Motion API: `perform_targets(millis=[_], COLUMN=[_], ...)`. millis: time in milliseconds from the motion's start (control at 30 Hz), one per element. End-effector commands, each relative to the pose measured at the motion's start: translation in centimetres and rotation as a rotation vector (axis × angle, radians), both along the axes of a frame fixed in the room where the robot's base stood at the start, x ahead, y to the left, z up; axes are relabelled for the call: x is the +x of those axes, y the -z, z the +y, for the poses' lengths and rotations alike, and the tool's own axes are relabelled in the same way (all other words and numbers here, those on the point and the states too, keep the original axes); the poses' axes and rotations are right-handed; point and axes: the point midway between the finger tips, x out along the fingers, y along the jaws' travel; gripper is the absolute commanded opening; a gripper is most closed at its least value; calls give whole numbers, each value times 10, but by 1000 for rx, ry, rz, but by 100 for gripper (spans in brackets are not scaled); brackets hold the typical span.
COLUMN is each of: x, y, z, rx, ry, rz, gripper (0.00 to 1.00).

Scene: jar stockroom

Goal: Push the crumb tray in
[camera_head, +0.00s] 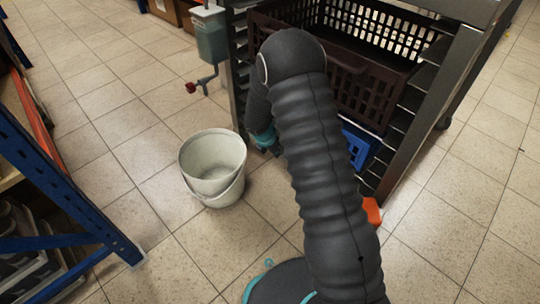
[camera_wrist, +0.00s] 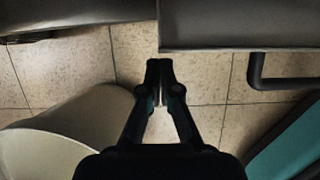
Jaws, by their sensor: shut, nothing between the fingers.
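My gripper (camera_wrist: 160,70) is shut and empty in the wrist view, with its fingertips together over the tiled floor. A flat grey panel with a straight front edge (camera_wrist: 235,28) lies just beyond and to the right of the fingertips. It may be the crumb tray, but I cannot tell for certain. Its left end is close to the fingertips; I cannot tell whether they touch. In the head view my arm hides the fingertips and much of the low front of the dark rack (camera_head: 427,105).
A white bucket (camera_head: 212,160) stands on the floor left of my arm, and close to the left of my gripper in the wrist view (camera_wrist: 75,125). The rack holds a dark brown crate (camera_head: 375,85) and a blue item (camera_head: 357,147). A blue-framed shelf (camera_head: 50,165) stands at left.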

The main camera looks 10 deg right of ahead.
Motion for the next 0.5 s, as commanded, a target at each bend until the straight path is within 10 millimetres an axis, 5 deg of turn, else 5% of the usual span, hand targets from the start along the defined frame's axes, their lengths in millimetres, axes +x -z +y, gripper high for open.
perform_targets(millis=[500], x=[8], y=[-3], z=[-11], rx=[0], ry=[2], rz=[0], gripper=[0])
